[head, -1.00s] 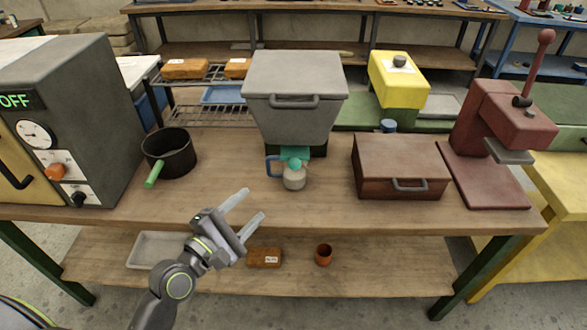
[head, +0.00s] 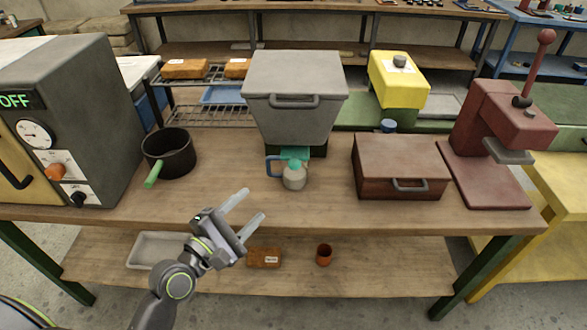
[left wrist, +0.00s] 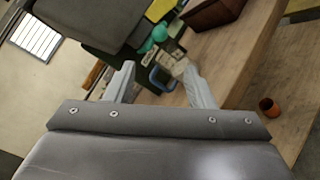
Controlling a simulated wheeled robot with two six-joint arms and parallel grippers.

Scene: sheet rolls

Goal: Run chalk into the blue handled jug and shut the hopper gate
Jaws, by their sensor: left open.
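The grey hopper (head: 294,85) stands at the back middle of the workbench. Its teal gate part (head: 295,154) with a round knob (head: 295,164) shows at its lower front; I cannot tell whether the gate is open. The jug (head: 294,179), pale with a blue handle (head: 273,166) on its left, stands upright on the bench below the gate. The jug's mouth and contents are hidden. My left gripper (head: 249,210) is open and empty in front of the bench edge, apart from the jug. In the left wrist view the blue handle (left wrist: 158,80) shows between the fingers. My right gripper is out of view.
A black pot (head: 169,155) with a green handle and a grey oven-like machine (head: 75,120) stand left. A brown box (head: 401,165) and a red press (head: 497,140) stand right. The bench front is clear. The lower shelf holds a tray (head: 152,250), a brown packet (head: 264,258) and a cup (head: 324,255).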

